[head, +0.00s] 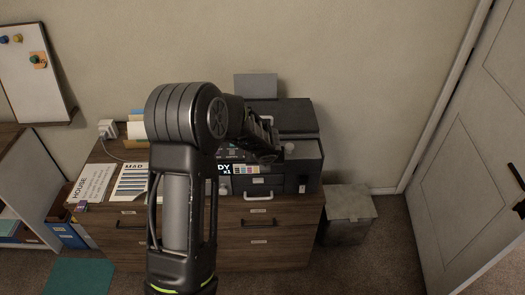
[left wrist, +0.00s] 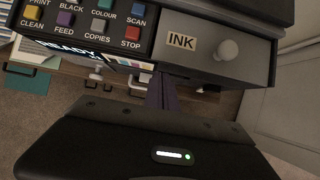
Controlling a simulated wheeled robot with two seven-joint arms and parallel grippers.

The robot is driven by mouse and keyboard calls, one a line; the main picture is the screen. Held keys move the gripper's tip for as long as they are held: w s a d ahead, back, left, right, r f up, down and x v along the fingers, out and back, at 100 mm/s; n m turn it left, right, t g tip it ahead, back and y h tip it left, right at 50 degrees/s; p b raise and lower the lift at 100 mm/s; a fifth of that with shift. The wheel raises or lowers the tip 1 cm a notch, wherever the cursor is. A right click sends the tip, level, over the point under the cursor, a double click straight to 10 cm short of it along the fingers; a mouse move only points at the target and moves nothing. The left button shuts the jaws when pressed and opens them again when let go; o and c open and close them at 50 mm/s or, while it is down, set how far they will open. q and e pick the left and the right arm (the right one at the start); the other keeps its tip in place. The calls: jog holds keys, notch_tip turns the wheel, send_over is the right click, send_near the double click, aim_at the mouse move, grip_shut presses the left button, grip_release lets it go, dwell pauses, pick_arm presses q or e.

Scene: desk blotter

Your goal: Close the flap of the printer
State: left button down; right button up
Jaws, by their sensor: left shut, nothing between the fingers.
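The dark grey printer (head: 285,115) stands on the wooden cabinet. Its flap, labelled INK (head: 305,150), is at the right of the printer front and has a round pale knob. In the left wrist view the INK flap (left wrist: 200,42) fills the upper right, beside the button panel (left wrist: 100,22). I cannot tell how far the flap stands open. My left gripper (head: 270,157) is shut and empty, close to the printer front. In the left wrist view its fingers (left wrist: 163,92) point at the printer, just below and left of the flap. My right gripper is not in view.
The cabinet (head: 265,235) has drawers with handles below the printer. Papers and a sign reading HOUSE (head: 92,182) lie to the left. A grey bin (head: 346,212) stands on the floor at right, near the door (head: 475,150). My arm hides part of the cabinet top.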

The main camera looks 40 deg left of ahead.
pick_arm(q)
jog(key=r, duration=0.2)
jog(key=shift+w+a+r, duration=0.2)
jog(key=shift+a+r, duration=0.05)
jog(key=shift+r, duration=0.1)
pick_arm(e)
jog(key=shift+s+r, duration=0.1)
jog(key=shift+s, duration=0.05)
pick_arm(q)
jog(key=shift+s, duration=0.1)
